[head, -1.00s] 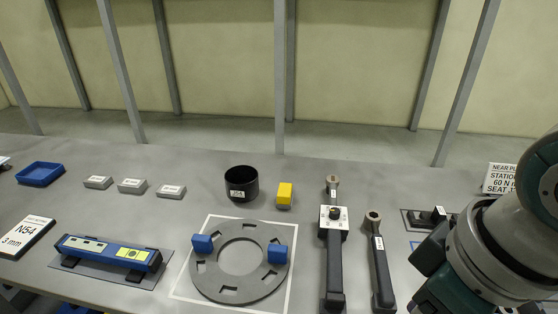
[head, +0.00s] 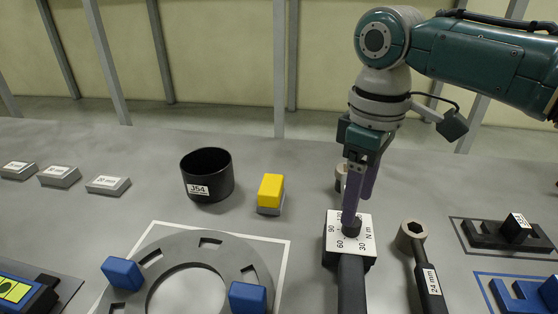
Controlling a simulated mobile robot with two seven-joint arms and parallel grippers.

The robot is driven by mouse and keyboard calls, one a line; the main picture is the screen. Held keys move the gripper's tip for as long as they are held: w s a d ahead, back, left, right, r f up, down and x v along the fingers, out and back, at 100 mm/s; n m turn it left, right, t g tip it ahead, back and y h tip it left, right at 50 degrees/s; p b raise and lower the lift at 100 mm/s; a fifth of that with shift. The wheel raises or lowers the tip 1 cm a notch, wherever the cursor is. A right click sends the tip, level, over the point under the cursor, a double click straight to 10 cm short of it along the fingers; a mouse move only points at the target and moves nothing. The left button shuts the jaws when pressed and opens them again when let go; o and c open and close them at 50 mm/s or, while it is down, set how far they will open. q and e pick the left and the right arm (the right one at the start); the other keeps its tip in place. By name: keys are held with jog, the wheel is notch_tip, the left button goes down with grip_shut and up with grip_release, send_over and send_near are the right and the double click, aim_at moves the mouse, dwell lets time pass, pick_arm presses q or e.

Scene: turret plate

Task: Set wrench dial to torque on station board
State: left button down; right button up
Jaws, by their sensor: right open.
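The torque wrench has a white dial plate (head: 338,250) marked 30, 60, 90 and N m, with a black knob (head: 351,228) on it. Its dark handle (head: 351,288) runs toward the bottom edge. My right gripper (head: 355,207) points down from above, its purple fingers at the knob; it is open. One finger overlaps the knob in view, so I cannot tell whether it touches, nor which mark the knob points to. The wrench's head (head: 340,172) is partly hidden behind the fingers. The station board is outside the current view. My left gripper is not in view.
A 24 mm wrench (head: 428,281) lies close on the right. A yellow-topped block (head: 270,190) and a black J54 cup (head: 207,176) stand to the left. A grey ring plate (head: 190,246) with blue blocks lies front left. A black holder (head: 490,236) is at the right.

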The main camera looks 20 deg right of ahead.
notch_tip(320, 180, down, 4)
jog(key=shift+f+b, duration=0.1)
jog(key=shift+b, duration=0.2)
grip_shut()
dwell(0.4)
